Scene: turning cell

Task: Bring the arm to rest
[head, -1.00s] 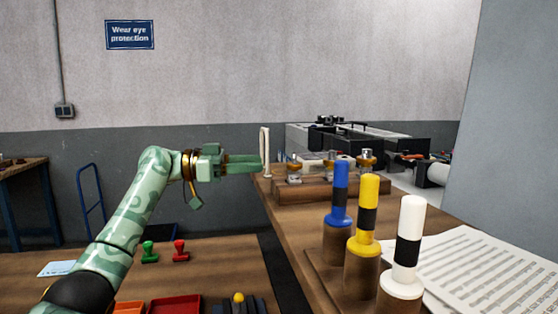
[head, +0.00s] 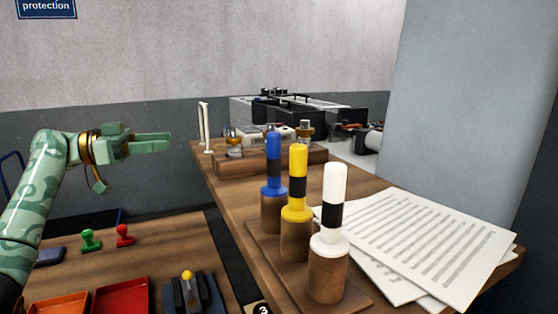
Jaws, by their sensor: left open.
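My left gripper (head: 152,141) is at the left of the head view, raised above the lower table, with its green fingers pointing right. It is open, and nothing shows between its fingers. Its fingertips are apart from the white upright loop (head: 204,127) at the far corner of the right-hand bench. My left arm (head: 36,190) comes up from the lower left edge. My right gripper is outside the view.
The wooden bench (head: 222,192) carries blue (head: 274,163), yellow (head: 297,180) and white (head: 332,205) banded handles on wooden stands, and paper sheets (head: 425,240).

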